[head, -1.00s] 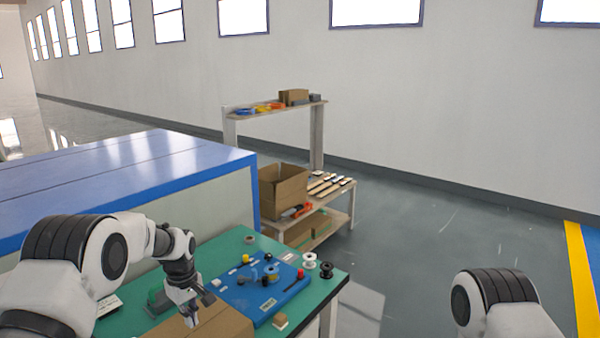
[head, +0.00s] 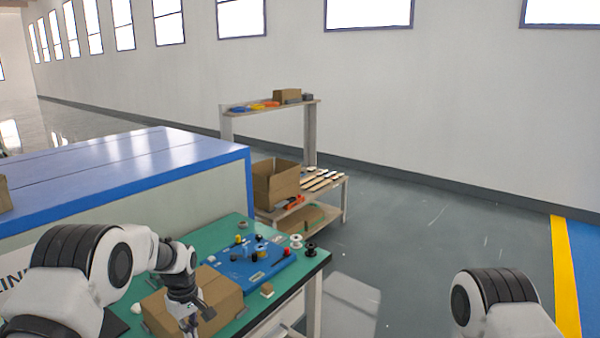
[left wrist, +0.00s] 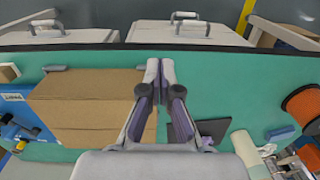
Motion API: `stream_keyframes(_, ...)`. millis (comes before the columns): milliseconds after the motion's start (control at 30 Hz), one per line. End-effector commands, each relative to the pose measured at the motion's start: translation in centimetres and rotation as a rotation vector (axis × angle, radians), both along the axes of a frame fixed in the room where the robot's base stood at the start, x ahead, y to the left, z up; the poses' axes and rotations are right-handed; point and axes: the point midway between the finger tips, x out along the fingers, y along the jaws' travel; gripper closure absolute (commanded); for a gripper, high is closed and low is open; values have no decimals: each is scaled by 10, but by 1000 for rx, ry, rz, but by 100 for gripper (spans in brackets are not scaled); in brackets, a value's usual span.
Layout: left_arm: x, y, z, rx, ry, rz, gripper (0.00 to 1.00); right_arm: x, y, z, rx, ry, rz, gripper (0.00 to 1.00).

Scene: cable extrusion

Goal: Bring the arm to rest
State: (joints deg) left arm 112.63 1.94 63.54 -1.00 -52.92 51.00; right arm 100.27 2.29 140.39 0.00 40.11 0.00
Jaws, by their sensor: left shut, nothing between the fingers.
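My left gripper (head: 190,325) points down over the near side of the green table, in front of the cardboard box (head: 212,300). In the left wrist view its fingers (left wrist: 160,72) are together and empty, over bare green table just right of the closed cardboard box (left wrist: 85,105). My right arm (head: 495,300) shows at the lower right of the head view; its gripper is out of the frame.
The green table (head: 222,234) carries a blue board (head: 232,273) with small parts, and white and black spools (head: 309,249). Behind stand a blue-edged cabinet (head: 130,165) and a wooden shelf (head: 270,106) with an open box (head: 276,184).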

Motion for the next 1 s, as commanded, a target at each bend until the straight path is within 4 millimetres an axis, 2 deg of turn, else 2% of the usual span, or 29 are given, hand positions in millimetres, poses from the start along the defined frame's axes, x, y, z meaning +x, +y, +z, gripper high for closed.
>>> stream_keyframes(267, -67, -2, -64, -5, 166, 1, 100, 0, 0, -4, 0, -1, 0, 60)
stream_keyframes(367, -102, -3, -93, -10, 223, -10, 100, 0, 0, -6, 0, -1, 0, 60)
stream_keyframes(467, -148, -4, -127, -19, 275, -41, 100, 0, 0, -8, 0, 0, 0, 60)
stream_keyframes(567, -214, -6, -165, -38, 324, -104, 100, 0, 0, -11, 0, 0, 0, 60)
stream_keyframes(600, -247, -8, -179, -51, 337, -144, 100, 0, 0, -12, 0, 0, 0, 60)
stream_keyframes(667, -300, -9, -195, -72, 345, -220, 100, 0, 0, -13, 0, -1, 0, 60)
stream_keyframes(700, -337, -11, -200, -87, 341, -281, 100, 0, 0, -14, 0, -1, 0, 60)
stream_keyframes(800, -412, -14, -195, -116, 273, -466, 100, 0, 0, -15, 0, 0, 0, 60)
stream_keyframes(833, -424, -14, -189, -117, 240, -523, 100, 0, 0, -15, 0, 0, 0, 60)
stream_keyframes(900, -435, -14, -177, -106, 149, -643, 100, 0, 0, -14, 0, 0, 0, 60)
stream_keyframes(967, -431, -14, -172, -84, 69, -728, 100, 0, 0, -14, 0, 0, 0, 60)
stream_keyframes(1000, -421, -14, -172, -65, 17, -775, 100, 0, 0, -14, 0, 0, 0, 60)
